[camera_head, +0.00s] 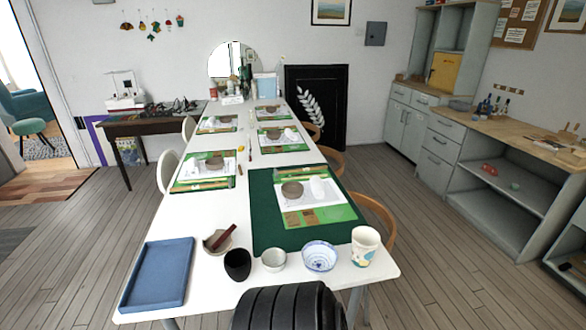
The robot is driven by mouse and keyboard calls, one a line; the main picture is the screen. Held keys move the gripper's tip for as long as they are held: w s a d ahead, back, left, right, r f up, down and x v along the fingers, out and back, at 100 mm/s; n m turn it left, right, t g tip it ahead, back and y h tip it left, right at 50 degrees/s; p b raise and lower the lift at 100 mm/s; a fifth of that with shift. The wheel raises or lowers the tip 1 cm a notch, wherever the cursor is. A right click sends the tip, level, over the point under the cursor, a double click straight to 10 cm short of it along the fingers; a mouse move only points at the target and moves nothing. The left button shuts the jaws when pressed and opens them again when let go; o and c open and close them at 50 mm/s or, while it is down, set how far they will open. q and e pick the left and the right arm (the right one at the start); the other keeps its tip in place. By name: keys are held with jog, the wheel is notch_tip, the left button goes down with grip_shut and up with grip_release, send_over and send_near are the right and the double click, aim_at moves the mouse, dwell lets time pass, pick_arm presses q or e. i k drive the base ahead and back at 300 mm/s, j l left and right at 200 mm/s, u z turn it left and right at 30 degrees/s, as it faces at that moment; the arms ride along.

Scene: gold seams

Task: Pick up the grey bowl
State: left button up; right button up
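A small pale grey bowl (273,260) stands upright near the table's front edge, between a dark cup (237,265) and a blue-and-white patterned bowl (320,257). A grey-beige bowl (212,247) with a dark red stick leaning in it stands just behind the dark cup. A wider brownish-grey bowl (292,190) sits on the nearest place setting. I cannot tell which of these is the one named. Neither of my grippers shows in the head view.
The long white table (216,285) fills the middle. A blue tray (160,274) lies at its front left, and a patterned cup (364,247) stands at its front right. A green mat (266,215) lies behind the bowls. Chairs line both sides.

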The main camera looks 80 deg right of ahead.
aim_at(273, 259)
jog(key=z, duration=2.45)
jog(key=k+l, duration=0.05)
